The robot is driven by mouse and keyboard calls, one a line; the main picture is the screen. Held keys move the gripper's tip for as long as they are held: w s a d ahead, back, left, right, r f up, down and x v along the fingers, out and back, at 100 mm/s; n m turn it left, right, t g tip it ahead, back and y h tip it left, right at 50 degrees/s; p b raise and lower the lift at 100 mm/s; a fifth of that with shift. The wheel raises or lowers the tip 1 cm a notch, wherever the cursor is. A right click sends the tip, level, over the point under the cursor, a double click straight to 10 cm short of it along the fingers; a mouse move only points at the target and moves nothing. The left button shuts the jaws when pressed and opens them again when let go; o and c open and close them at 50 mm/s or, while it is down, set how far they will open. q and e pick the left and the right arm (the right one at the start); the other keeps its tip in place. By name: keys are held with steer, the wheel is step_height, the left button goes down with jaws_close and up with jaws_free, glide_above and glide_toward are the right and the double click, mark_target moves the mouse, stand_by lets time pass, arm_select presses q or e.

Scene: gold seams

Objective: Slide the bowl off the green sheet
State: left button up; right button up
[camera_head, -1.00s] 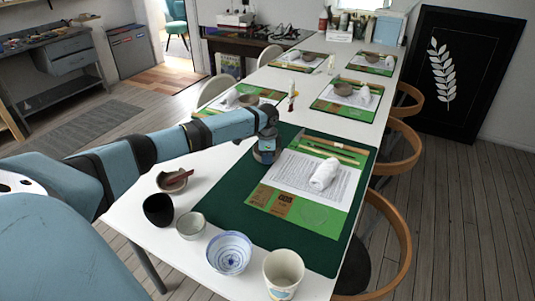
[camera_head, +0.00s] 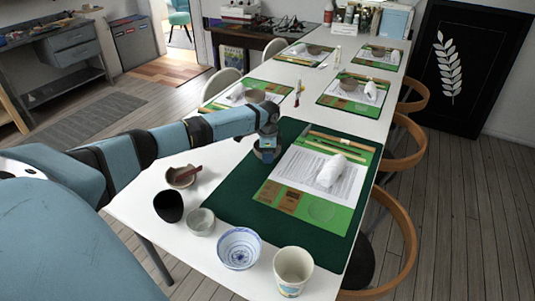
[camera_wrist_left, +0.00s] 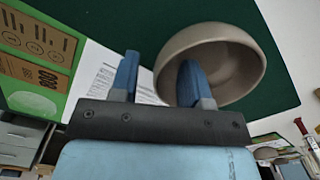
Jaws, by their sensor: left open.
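The beige bowl (camera_wrist_left: 232,72) shows in the left wrist view, over the dark green mat (camera_wrist_left: 278,28). The bright green sheet (camera_head: 345,214) with printed pages lies on the mat in the head view; its edge also shows in the wrist view (camera_wrist_left: 68,20). My left gripper (camera_head: 267,155) is low at the sheet's left edge. Its fingers (camera_wrist_left: 158,78) are apart, and one overlaps the bowl's near side. I cannot tell whether that finger is inside the rim. The arm hides most of the bowl in the head view. My right gripper is out of view.
A white rolled cloth (camera_head: 331,171) lies on the pages. A dark cup (camera_head: 168,206), a small grey cup (camera_head: 201,222), a blue patterned bowl (camera_head: 239,248) and a cream cup (camera_head: 293,271) stand at the front. A brown dish (camera_head: 182,177) sits left. Chairs line the right side.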

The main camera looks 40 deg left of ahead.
arm_select(q)
step_height(320, 180, up, 14)
steer(key=p, duration=0.1)
steer(key=shift+p, duration=0.4)
steer(key=shift+f, duration=0.15)
